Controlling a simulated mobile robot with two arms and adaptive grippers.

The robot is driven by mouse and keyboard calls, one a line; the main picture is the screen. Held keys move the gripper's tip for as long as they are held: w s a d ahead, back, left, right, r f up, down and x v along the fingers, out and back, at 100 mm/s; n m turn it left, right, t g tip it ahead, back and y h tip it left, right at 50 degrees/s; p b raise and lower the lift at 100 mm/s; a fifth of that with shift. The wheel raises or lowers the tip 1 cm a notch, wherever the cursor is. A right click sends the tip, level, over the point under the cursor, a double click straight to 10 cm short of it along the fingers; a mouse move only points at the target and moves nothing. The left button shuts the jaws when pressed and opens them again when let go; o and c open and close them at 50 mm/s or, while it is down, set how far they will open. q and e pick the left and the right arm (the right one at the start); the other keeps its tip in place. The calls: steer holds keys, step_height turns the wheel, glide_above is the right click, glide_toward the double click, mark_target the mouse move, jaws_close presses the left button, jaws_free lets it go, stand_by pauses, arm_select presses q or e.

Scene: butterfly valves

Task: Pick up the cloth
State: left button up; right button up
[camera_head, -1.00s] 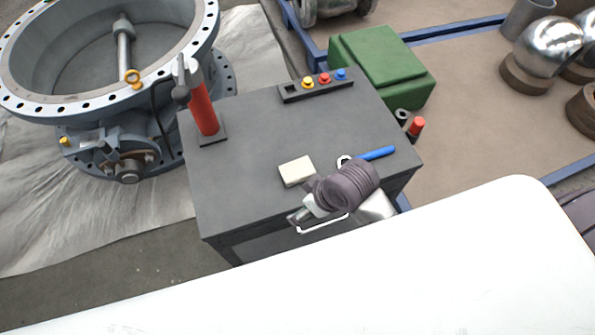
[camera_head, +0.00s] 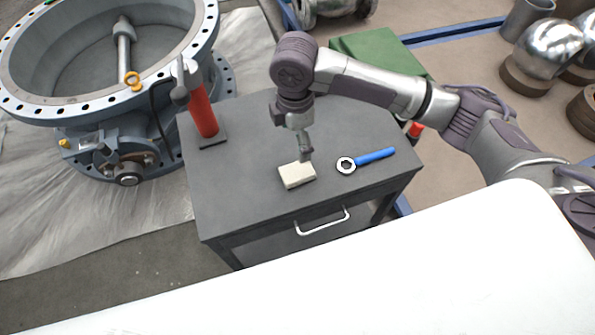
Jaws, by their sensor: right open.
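The cloth (camera_head: 297,176) is a small cream-coloured folded block. It lies flat on the dark grey top of a tool cabinet (camera_head: 245,190), towards its front middle. My right gripper (camera_head: 305,157) points down just above and behind the cloth, at its back right corner. It is open and holds nothing that I can see. The fingers are small in the view, and I cannot tell whether they touch the cloth. My left gripper is out of the picture.
A blue-handled ring wrench (camera_head: 366,160) lies right of the cloth. A red cylinder tool (camera_head: 203,112) stands at the cabinet's left. A large flanged valve (camera_head: 100,60) is at the left, and a green box (camera_head: 362,45) behind. The cabinet's front left is clear.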

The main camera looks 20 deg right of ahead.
glide_above(298, 170)
steer(key=f, duration=0.8)
steer(key=shift+w+a+b, duration=0.15)
steer(key=shift+a+b, duration=0.05)
steer(key=shift+b, duration=0.1)
steer(key=shift+s+d+f, duration=0.1)
steer(key=shift+f, duration=1.25)
steer(key=shift+s+d+f, duration=0.1)
steer(key=shift+f, duration=1.2)
steer(key=c, duration=1.1)
steer(key=shift+r, duration=0.15)
step_height(298, 170, up, 4)
steer(key=s+d+r+p, duration=0.1)
steer(key=s+d+r, duration=0.4)
steer(key=s, duration=0.5)
steer(key=shift+d+r, duration=0.25)
steer(key=shift+r, duration=0.65)
